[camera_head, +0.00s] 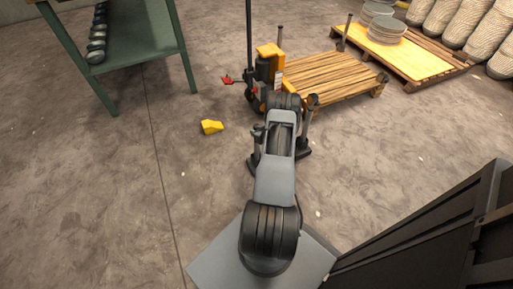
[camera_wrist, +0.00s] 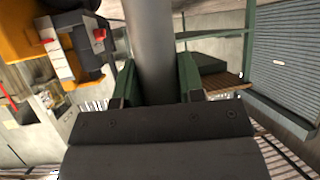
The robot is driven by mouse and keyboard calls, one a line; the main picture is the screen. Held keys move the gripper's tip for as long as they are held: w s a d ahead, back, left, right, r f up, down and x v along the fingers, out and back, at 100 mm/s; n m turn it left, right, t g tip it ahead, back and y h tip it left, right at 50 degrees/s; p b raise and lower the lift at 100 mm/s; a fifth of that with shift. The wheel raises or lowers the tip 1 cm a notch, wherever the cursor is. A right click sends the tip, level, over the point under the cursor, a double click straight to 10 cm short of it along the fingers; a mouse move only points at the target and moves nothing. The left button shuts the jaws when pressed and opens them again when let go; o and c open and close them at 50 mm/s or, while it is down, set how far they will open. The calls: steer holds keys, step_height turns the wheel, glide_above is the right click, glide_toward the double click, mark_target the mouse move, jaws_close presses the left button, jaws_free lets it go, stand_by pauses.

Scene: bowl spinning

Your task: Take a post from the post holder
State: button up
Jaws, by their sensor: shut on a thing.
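In the wrist view, a smooth grey post (camera_wrist: 150,40) stands between the two green-padded fingers of my gripper (camera_wrist: 157,78). My gripper is shut on it. The post runs up out of the top of the picture, and its lower end is hidden behind the gripper body. In the head view, my arm hides the gripper. One dark upright post (camera_head: 309,118) shows to the right of the arm and another (camera_head: 257,147) to its left. Dark feet at the floor (camera_head: 303,167) show beside the arm and may belong to the post holder, which is mostly hidden.
A yellow pallet jack (camera_head: 268,58) and a wooden pallet (camera_head: 325,77) stand beyond the arm. A small yellow block (camera_head: 212,127) lies on the floor. A green table (camera_head: 140,35) is at the upper left. A dark rack (camera_head: 430,235) fills the lower right.

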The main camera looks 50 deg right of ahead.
jaws_close()
